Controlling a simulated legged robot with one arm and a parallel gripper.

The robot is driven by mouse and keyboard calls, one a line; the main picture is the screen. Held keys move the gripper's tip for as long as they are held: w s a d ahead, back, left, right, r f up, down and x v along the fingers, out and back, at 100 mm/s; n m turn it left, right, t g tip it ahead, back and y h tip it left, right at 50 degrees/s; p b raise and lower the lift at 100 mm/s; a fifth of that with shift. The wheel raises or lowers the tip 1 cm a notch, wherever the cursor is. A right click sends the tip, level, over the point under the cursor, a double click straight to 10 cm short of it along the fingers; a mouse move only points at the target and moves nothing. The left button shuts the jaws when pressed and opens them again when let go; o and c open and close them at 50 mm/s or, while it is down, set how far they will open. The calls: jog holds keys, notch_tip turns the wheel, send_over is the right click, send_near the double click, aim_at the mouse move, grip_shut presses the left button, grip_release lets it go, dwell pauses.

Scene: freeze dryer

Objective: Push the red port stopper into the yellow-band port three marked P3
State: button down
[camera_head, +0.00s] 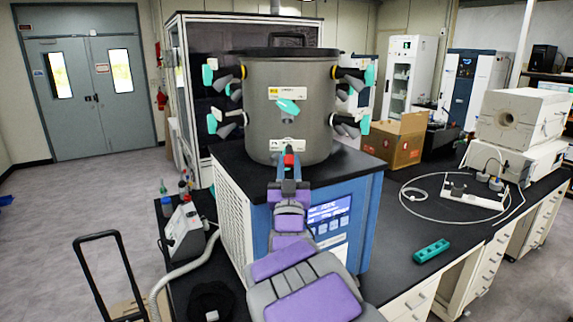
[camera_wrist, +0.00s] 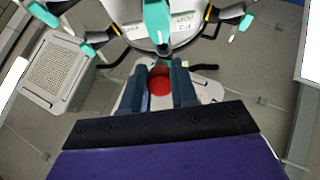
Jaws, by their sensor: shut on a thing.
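The grey chamber (camera_head: 285,125) stands on the freeze dryer, with several ports and teal valve handles around its wall. A white label (camera_head: 287,144) sits low on its front wall, too small to read. My gripper (camera_head: 289,168) is in front of that lower wall, shut on the red port stopper (camera_head: 289,159). In the wrist view the red stopper (camera_wrist: 160,82) sits between the two fingers of my gripper (camera_wrist: 158,88). The opening of the port marked P3 is not clearly visible behind the gripper. I cannot tell whether the stopper touches the port.
The freeze dryer base (camera_head: 345,195) stands on a black bench (camera_head: 450,225). Teal handles (camera_head: 287,106) stick out above my gripper and at both sides. A cardboard box (camera_head: 395,140) stands to the right. A teal rack (camera_head: 431,251) lies on the bench.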

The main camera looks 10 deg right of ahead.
aim_at(289, 147)
jog(key=shift+w+d+r, duration=0.15)
jog(key=shift+w, duration=0.05)
jog(key=shift+w+a+r+p, duration=0.35)
jog(key=shift+w+a+p, duration=0.05)
jog(key=shift+p, duration=0.1)
jog(key=shift+w+a+r+p, duration=0.2)
jog(key=shift+w+r+p, duration=0.2)
jog(key=shift+w+r, duration=0.05)
jog(key=shift+w+d+r+p, duration=0.5)
jog(key=shift+w+d+r, duration=0.15)
jog(key=shift+w+d, duration=0.2)
jog(key=shift+w+r, duration=0.35)
jog(key=shift+w+a, duration=0.1)
jog(key=shift+a, duration=0.35)
jog(key=shift+r, duration=0.1)
jog(key=shift+d, duration=0.15)
jog(key=shift+d, duration=0.35)
